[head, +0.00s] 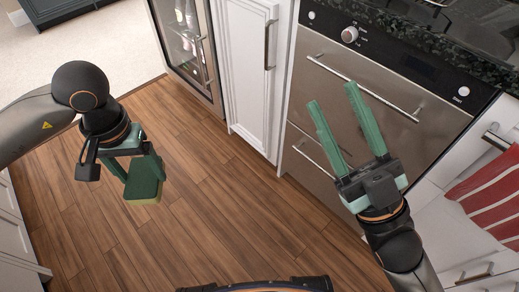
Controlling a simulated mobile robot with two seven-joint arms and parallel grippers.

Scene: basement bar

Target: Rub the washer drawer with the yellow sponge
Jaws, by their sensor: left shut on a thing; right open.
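My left gripper (147,170) is shut on the sponge (143,184), a block with a dark green top and a yellow underside edge. It holds the sponge in the air above the wood floor, at the left, away from the cabinets. My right gripper (332,98) is open and empty, its two green fingers spread in front of the steel appliance. The washer drawer (318,80) appears to be this steel front, with a long bar handle and a knobbed panel above. A second steel drawer front (312,160) sits lower, partly hidden by my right gripper.
A white cabinet door (247,70) and a glass-front cooler (186,45) with bottles stand left of the steel front. A red striped towel (490,195) hangs at the right. A dark countertop (430,40) runs above. The wood floor (200,225) between is clear.

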